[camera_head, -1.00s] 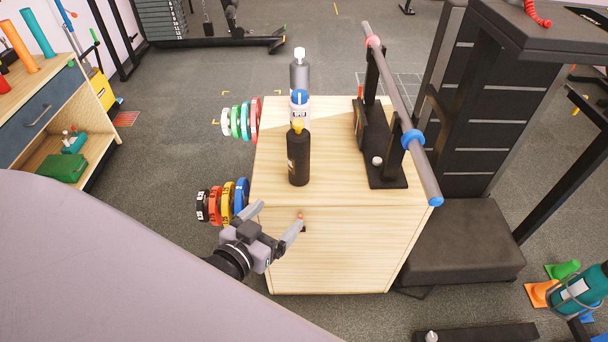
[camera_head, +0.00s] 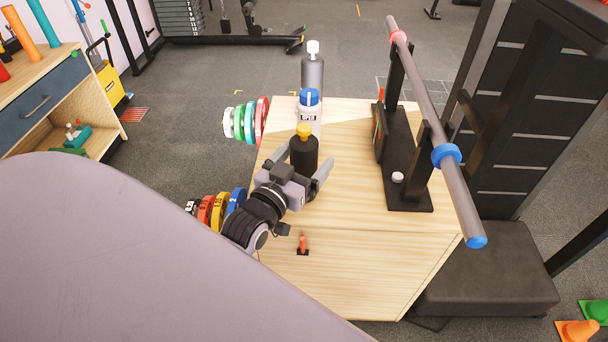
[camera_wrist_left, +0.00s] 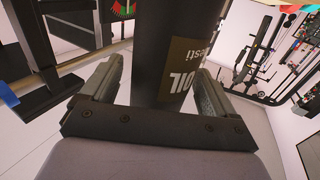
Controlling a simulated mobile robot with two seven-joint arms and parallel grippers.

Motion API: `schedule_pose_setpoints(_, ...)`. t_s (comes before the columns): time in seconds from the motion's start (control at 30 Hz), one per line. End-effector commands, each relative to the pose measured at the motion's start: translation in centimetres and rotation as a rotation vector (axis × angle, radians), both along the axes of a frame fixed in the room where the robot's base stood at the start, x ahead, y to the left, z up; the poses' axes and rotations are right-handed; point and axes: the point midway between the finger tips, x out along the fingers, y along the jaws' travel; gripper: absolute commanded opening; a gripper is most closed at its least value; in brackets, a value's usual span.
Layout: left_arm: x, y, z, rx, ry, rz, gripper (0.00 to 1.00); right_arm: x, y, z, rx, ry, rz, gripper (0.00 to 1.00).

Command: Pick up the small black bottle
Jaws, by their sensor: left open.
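The small black bottle (camera_head: 304,154) with a yellow-orange cap stands upright on the wooden cabinet top (camera_head: 350,200), near its left side. My left gripper (camera_head: 308,172) is open at the near side of the bottle, with a finger on either side of it. In the left wrist view the dark bottle (camera_wrist_left: 178,60) with a brown label stands between the two spread fingers. Its lower part is hidden by the gripper in the head view. My right gripper is not in view.
A white bottle with a blue cap (camera_head: 309,113) stands close behind, and a grey bottle (camera_head: 313,75) behind that. A black rack (camera_head: 405,165) holding a bar (camera_head: 430,110) is to the right. Weight plates (camera_head: 246,121) hang at the left side.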

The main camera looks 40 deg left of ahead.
Motion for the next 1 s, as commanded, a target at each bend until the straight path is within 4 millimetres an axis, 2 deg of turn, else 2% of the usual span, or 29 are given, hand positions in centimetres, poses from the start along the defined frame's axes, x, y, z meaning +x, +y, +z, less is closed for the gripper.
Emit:
schedule_pose_setpoints(0.17, 1.40, 0.10, -0.04, 0.000, 0.001, 0.000, 0.89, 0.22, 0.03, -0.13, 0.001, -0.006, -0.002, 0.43)
schedule_pose_setpoints(0.43, 1.54, 0.10, 0.01, 0.000, 0.001, -0.001, 0.89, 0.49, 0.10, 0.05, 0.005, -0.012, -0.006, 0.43)
schedule_pose_setpoints(0.6, 1.52, 0.09, 0.00, 0.000, 0.001, -0.001, 0.33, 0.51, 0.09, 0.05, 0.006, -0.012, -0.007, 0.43)
schedule_pose_setpoints(0.67, 1.52, 0.09, 0.00, 0.000, 0.001, -0.001, 0.15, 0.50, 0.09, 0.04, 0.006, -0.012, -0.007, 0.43)
schedule_pose_setpoints(1.0, 1.54, 0.09, 0.70, 0.000, -0.005, -0.001, 0.15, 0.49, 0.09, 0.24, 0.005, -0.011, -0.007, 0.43)
